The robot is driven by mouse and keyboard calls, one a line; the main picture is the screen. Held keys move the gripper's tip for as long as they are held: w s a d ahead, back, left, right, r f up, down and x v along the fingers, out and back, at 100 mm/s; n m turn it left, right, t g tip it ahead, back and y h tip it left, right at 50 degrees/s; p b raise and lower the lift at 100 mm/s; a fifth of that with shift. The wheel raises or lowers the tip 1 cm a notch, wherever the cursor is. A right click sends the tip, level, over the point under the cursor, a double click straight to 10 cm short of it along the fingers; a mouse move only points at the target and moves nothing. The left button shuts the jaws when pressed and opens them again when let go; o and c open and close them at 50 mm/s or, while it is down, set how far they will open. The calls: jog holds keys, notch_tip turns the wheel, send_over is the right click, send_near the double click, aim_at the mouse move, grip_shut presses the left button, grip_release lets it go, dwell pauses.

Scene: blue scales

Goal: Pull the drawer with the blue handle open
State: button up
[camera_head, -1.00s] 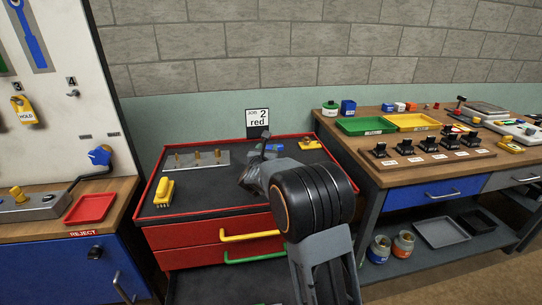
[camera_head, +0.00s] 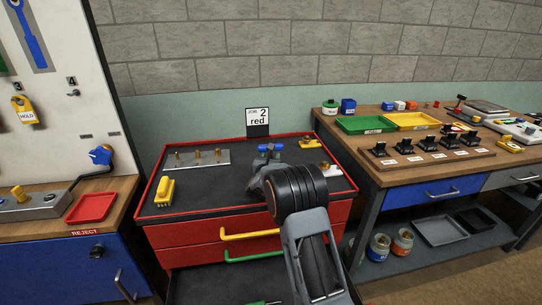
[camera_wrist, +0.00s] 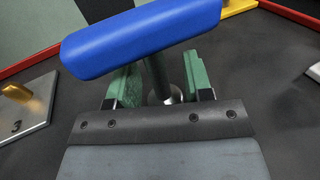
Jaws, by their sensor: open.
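The red cabinet (camera_head: 185,233) shows a drawer with a yellow handle (camera_head: 250,235) and one below it with a green handle (camera_head: 255,254). I see no blue handle on the cabinet front. Below, a dark surface like the inside of an open drawer (camera_head: 205,287) shows; its front is out of frame. My gripper (camera_head: 266,163) is over the cabinet top. In the wrist view, my gripper (camera_wrist: 158,82) is open, its green fingers either side of a metal post under a blue bar (camera_wrist: 140,38). The blue piece also shows in the head view (camera_head: 263,148).
A plate with brass pegs (camera_head: 200,158), a yellow block (camera_head: 165,190) and a yellow piece (camera_head: 308,142) sit on the cabinet top. The right bench (camera_head: 390,173) and the left bench with a red tray (camera_head: 92,207) flank the cabinet.

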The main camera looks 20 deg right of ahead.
jog(key=shift+x, duration=0.95)
jog(key=shift+c, duration=0.3)
jog(key=shift+s, duration=0.1)
grip_shut()
